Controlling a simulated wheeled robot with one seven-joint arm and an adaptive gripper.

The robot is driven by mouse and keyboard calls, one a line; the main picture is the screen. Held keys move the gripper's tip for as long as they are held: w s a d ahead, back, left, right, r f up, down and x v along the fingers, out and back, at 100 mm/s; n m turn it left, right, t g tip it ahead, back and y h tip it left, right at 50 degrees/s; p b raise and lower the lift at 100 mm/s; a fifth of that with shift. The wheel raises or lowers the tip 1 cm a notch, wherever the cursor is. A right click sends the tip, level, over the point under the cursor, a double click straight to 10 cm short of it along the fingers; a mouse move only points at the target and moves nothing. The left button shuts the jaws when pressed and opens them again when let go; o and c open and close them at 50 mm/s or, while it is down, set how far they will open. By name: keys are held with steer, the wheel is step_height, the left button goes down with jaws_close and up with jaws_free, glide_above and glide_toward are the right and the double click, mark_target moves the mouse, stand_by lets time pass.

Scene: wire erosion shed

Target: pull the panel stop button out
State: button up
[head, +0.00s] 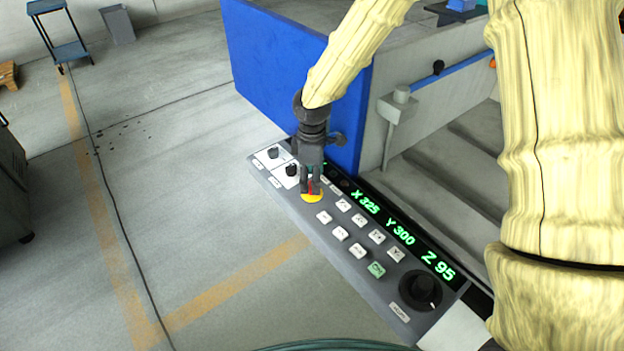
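The control panel (283,193) is a grey slanted board with a green display that reads X 325, Y 300, Z 95. The stop button (312,187) shows as a bit of red on a yellow round base (312,197) toward the panel's upper left part. My gripper (311,190) points down over it, with its two dark fingers on either side of the red. The fingers hide most of the button. I cannot tell whether they touch it or how far it stands out.
Several white keys (341,233), a green key (376,269) and a large black dial (420,290) lie to the right. A blue machine panel (290,75) stands close behind. The floor at left is open, with a cable (117,210).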

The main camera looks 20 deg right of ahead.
steer(key=shift+f, duration=0.8)
